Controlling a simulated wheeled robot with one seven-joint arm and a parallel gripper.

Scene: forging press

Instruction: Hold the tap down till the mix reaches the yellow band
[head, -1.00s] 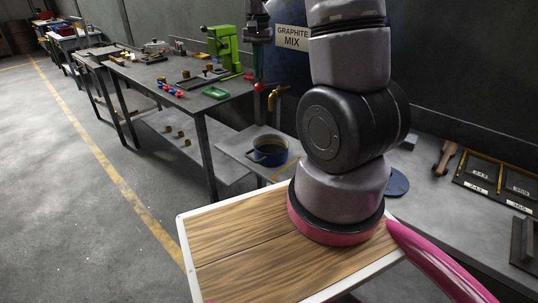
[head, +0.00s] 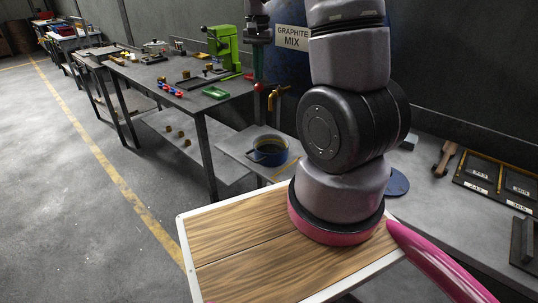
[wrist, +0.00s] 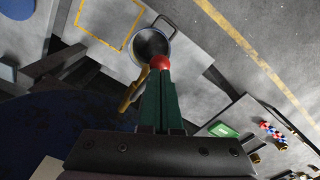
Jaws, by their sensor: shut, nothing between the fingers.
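The brass-yellow tap (head: 277,95) comes out below the blue drum (head: 292,72) with the GRAPHITE MIX sign (head: 292,38). A red knob (head: 258,87) is beside it. My gripper (wrist: 160,72) has green fingers, shut and empty, with their tips at the red knob (wrist: 160,62); I cannot tell how hard they press it. The tap also shows left of the fingers in the wrist view (wrist: 133,90). A blue pot (head: 270,152) stands on a low stand below the tap. Its dark inside shows beyond the knob (wrist: 151,44); the level and the yellow band are not clear.
The low stand (head: 238,149) has a yellow outlined square. A workbench (head: 180,98) with a green press (head: 226,47) and a green tray (head: 215,92) stands to the left. A grey counter (head: 435,190) with black frames lies to the right. Floor is free at the left.

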